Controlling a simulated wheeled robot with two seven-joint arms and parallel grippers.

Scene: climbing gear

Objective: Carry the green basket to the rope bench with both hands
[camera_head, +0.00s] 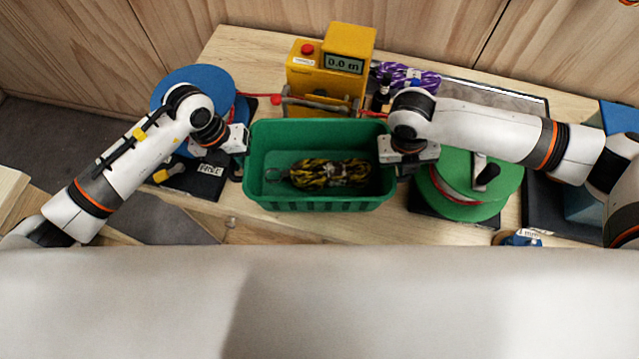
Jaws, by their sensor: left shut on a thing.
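The green basket (320,200) is in the middle of the head view, level, over the wooden bench (240,50). A black and yellow rope bundle (330,173) with a ring at its left end lies in it. My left gripper (243,140) is shut on the basket's left end at the rim. My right gripper (400,157) is at the basket's right end, by the rim. Its fingertips are hidden, so I cannot tell whether it grips. I cannot tell whether the basket touches the bench.
A yellow metering machine (325,75) reading 0.0 m stands behind the basket. A blue spool (190,80) is at left and a green spool (480,200) at right, close to the basket. A purple rope bundle (410,77) lies at the back. A blue tape-like item (518,239) sits front right.

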